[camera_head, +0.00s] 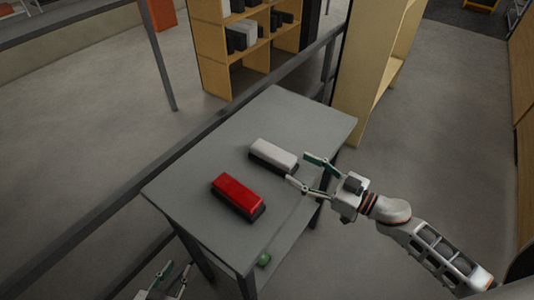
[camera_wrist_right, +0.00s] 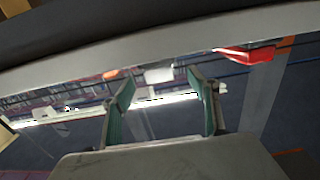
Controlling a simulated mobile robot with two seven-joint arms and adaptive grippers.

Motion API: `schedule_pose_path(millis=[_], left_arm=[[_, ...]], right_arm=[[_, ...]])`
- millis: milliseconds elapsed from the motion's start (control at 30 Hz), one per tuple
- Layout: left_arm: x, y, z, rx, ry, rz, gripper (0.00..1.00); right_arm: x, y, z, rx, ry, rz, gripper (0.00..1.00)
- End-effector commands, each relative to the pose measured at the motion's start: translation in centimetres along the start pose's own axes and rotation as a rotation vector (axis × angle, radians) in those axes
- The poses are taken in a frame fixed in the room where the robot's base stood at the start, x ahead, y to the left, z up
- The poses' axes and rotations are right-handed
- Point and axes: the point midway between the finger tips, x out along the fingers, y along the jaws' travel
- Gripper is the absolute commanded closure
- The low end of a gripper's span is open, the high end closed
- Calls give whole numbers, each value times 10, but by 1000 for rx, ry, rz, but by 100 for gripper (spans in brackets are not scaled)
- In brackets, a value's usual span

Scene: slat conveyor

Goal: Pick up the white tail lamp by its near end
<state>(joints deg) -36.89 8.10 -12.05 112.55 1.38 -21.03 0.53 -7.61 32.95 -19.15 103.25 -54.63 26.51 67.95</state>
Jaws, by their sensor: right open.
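The white tail lamp (camera_head: 273,155), a white block on a dark base, lies on the grey table (camera_head: 205,160). My right gripper (camera_head: 298,169) is open and empty, just right of the lamp's near right end, with its fingers apart and a gap to the lamp. In the right wrist view, the open fingers (camera_wrist_right: 163,86) frame a white block (camera_wrist_right: 158,75) that looks like the lamp's end, seen apparently upside down. My left gripper (camera_head: 177,267) is at the bottom left, below the table's edge, partly cut off, with its fingers apart and nothing visible between them.
A red tail lamp (camera_head: 238,193) on a dark base lies nearer on the table; it also shows in the wrist view (camera_wrist_right: 245,54). A small green round thing (camera_head: 263,259) is at the near corner. Wooden shelves (camera_head: 228,70) stand behind a dark rail (camera_head: 188,147). The far tabletop is clear.

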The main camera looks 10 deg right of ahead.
Motion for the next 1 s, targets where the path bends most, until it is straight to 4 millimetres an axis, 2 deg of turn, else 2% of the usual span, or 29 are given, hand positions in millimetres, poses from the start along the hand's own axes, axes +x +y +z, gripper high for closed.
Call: schedule_pose_path(millis=[367, 633, 967, 1000], left_arm=[[-4, 4, 0, -5, -6, 6, 71], [-4, 4, 2, -4, -11, 6, 71], [-3, 3, 2, -3, -11, 4, 71], [-3, 3, 2, -3, -10, 4, 71]], right_arm=[[34, 1, -1, 0, 3, -3, 40], [71, 2, 1, 1, 2, -2, 40], [78, 1, 2, 0, 0, -3, 40], [78, 1, 2, 0, 0, -3, 48]])
